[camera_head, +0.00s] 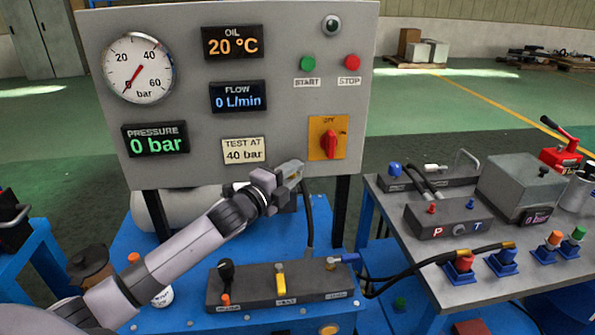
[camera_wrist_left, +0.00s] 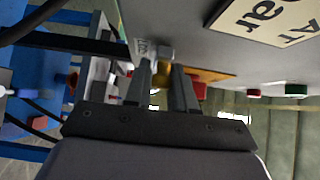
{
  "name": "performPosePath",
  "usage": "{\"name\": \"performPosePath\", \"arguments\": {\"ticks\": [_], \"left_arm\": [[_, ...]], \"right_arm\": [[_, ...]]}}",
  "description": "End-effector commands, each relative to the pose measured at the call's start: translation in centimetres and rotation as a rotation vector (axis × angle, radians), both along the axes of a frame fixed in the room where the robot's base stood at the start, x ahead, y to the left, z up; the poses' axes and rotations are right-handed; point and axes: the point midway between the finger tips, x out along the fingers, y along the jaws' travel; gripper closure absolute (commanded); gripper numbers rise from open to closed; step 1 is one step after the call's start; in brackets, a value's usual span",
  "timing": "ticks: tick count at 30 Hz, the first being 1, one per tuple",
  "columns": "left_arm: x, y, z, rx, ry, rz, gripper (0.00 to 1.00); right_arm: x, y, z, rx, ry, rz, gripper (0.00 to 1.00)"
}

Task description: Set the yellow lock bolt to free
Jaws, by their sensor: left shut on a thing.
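In the left wrist view the two fingers (camera_wrist_left: 162,88) stand on either side of a small yellow, brass-like piece with a grey metal top, which looks like the lock bolt (camera_wrist_left: 161,74). The fingers are shut on it. A small white label (camera_wrist_left: 146,48) is beside it, its text unreadable. In the head view the bolt is mostly hidden by the gripper, and its setting cannot be told. My right gripper is not in view.
The red switch (camera_head: 330,143) is just above right of the gripper. A dark valve block (camera_head: 245,290) with black, yellow and blue levers is on the blue bench below. A side table (camera_head: 390,203) with hoses and fittings is at the right. Displays read 0 bar and 0 L/min.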

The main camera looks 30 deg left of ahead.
Motion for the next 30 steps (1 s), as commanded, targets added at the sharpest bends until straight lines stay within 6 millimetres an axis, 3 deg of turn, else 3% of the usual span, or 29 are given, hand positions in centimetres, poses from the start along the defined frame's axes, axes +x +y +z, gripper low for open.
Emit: {"name": "performPosePath", "arguments": {"ticks": [10, 11, 12, 13, 23, 30], "left_arm": [[-0.2, 0.4, -0.1, 0.003, 0.004, 0.005, 1.00], [-0.2, 0.4, -0.1, 0.003, 0.004, 0.005, 0.69], [-0.2, 0.4, -0.1, 0.003, 0.004, 0.005, 0.56], [-0.2, 0.4, -0.1, 0.003, 0.004, 0.005, 0.54], [-0.3, 0.3, 0.0, 0.001, 0.001, 0.001, 0.54], [-2.6, 0.6, -0.2, 0.002, 0.003, 0.001, 0.54]], "right_arm": [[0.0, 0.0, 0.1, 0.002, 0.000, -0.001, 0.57], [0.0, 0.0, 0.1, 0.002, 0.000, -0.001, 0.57], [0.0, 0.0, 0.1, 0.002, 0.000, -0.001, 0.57], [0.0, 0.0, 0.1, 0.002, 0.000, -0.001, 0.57], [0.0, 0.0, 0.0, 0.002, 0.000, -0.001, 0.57], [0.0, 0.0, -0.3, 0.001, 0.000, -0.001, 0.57]]}}
